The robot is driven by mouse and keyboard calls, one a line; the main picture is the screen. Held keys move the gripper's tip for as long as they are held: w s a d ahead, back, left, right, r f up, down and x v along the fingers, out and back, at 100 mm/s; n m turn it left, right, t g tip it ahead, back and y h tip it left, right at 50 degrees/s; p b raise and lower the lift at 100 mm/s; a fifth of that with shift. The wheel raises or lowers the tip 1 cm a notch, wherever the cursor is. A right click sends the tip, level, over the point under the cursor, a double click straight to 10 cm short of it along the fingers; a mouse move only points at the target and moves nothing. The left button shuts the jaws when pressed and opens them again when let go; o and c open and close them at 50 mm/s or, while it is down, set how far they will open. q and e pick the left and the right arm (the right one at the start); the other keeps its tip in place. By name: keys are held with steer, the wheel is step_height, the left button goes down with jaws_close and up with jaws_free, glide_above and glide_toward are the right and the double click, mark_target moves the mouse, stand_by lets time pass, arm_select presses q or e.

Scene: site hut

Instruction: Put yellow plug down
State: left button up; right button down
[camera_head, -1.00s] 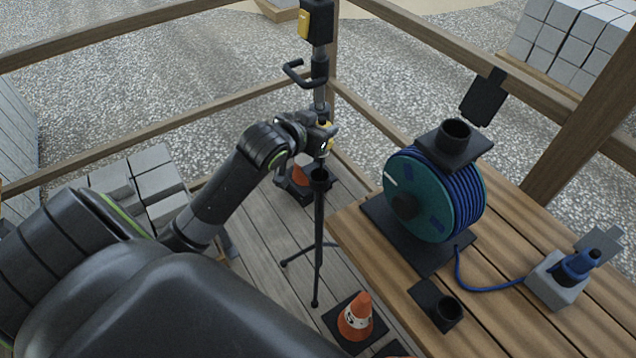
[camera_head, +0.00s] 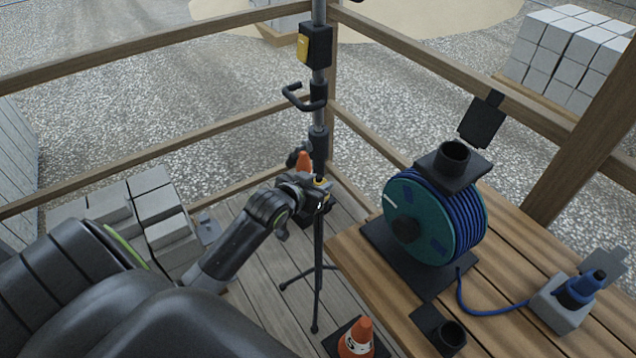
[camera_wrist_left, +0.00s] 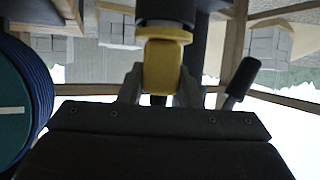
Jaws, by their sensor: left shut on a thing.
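The yellow plug shows large in the left wrist view (camera_wrist_left: 162,65), between the fingers of my left gripper (camera_wrist_left: 160,88). A dark cylinder (camera_wrist_left: 166,10) meets the plug's wide yellow collar in the wrist view. I cannot tell whether the plug sits in the holder. My right gripper is not in view.
The wooden table (camera_head: 385,318) on the right holds a blue cable reel (camera_head: 425,220), an empty black holder (camera_head: 448,333) and a blue plug (camera_head: 582,290). An orange cone (camera_head: 357,338) stands below.

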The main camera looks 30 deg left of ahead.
arm_select(q)
steer(key=shift+f, duration=0.15)
steer(key=o, duration=1.1)
steer(key=shift+f, duration=0.1)
steer(key=shift+s+r, duration=0.15)
steer(key=shift+r, duration=0.2)
steer(key=v, duration=1.1)
steer(key=shift+s+r, duration=0.15)
steer(key=shift+s, duration=0.15)
